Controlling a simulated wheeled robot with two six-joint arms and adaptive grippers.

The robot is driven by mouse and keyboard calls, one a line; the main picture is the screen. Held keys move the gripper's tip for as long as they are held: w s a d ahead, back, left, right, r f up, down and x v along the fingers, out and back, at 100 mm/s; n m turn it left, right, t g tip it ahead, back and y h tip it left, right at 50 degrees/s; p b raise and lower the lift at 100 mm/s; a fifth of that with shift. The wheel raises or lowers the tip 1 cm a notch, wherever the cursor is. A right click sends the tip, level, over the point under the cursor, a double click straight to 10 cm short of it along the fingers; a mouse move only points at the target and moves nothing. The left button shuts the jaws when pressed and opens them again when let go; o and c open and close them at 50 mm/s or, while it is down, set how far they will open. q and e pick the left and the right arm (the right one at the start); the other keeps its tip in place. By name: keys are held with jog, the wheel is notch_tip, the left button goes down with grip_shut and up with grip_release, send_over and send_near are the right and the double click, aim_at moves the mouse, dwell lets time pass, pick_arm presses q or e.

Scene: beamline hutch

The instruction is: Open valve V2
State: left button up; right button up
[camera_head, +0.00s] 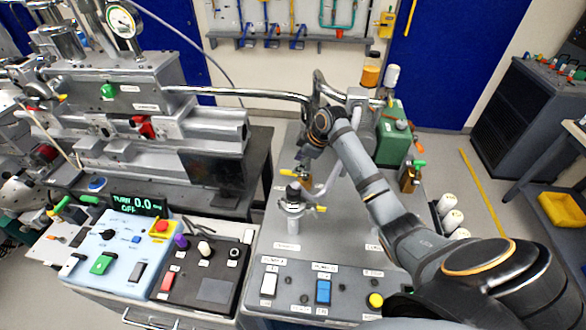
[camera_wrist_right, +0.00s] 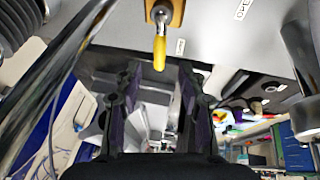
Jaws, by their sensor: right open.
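A small valve with a brass body and a yellow lever (camera_head: 289,172) stands on the grey bench panel, just below and left of my right gripper (camera_head: 305,155). In the right wrist view a yellow lever (camera_wrist_right: 160,52) hangs from a brass body at the top centre. My right gripper (camera_wrist_right: 157,100) is open there, its dark fingers spread and empty, with the lever above the gap between them. I cannot tell contact. A second yellow lever (camera_head: 320,208) sits on the grey pipe fitting nearer the front. No V2 label is readable. My left gripper is not in view.
A curved metal pipe (camera_head: 240,92) runs from the machine at left towards my right wrist. The switch panel (camera_head: 340,290) lies in front.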

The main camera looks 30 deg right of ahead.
aim_at(290, 171)
jog(key=x, duration=0.5)
jog(key=shift+w+a+r, duration=0.1)
jog(key=shift+f+p, duration=0.3)
jog(key=shift+f, duration=0.1)
jog(key=shift+w, duration=0.1)
jog(key=shift+c, duration=0.4)
grip_shut()
